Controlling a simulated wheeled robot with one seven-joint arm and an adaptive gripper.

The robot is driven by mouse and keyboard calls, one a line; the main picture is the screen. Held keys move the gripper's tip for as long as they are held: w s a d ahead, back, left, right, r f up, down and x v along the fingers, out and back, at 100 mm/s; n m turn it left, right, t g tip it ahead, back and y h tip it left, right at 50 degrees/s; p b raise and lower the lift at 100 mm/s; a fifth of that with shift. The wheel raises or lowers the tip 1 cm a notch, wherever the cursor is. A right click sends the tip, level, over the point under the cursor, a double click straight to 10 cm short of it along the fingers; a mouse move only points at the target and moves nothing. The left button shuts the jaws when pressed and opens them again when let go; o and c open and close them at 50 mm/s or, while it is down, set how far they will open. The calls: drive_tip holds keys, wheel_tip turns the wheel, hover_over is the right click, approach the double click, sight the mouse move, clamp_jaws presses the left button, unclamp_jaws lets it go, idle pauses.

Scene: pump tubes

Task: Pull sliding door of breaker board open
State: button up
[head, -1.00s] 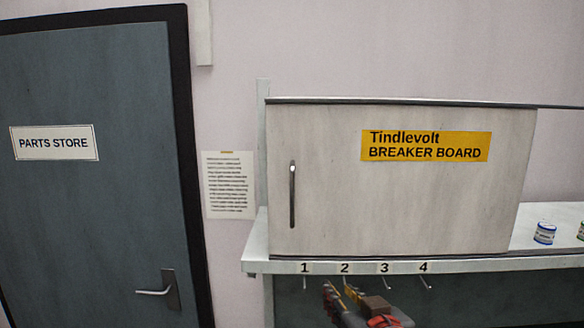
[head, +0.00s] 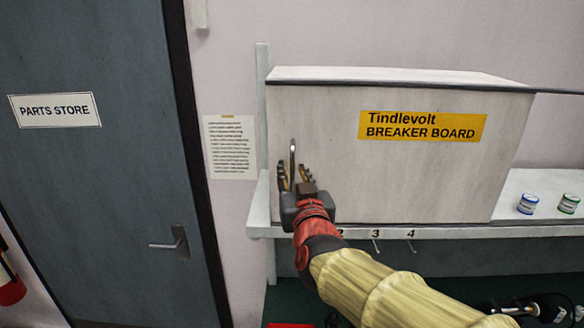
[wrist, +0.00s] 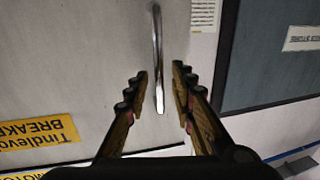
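The breaker board (head: 400,175) is a pale box on a shelf, with a yellow label (head: 422,126) on its front. Its sliding door shows a slim vertical metal handle (head: 292,152) near the left edge. My gripper (head: 293,178) is in front of the handle's lower part and hides it in the head view. In the wrist view, the handle (wrist: 158,60) runs down between the open fingers (wrist: 160,95), with a gap on both sides. The door covers the front of the box, and the inside is hidden.
The shelf (head: 510,222) carries two small tins (head: 528,204) at right and has numbered hooks (head: 376,246) below its edge. A grey door marked PARTS STORE (head: 90,180) stands at left. A paper notice (head: 230,148) hangs between.

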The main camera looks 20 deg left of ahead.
drive_tip(key=shift+x, duration=0.9)
drive_tip(key=shift+r, duration=0.1)
drive_tip(key=shift+c, duration=1.3)
drive_tip(key=c, duration=0.4)
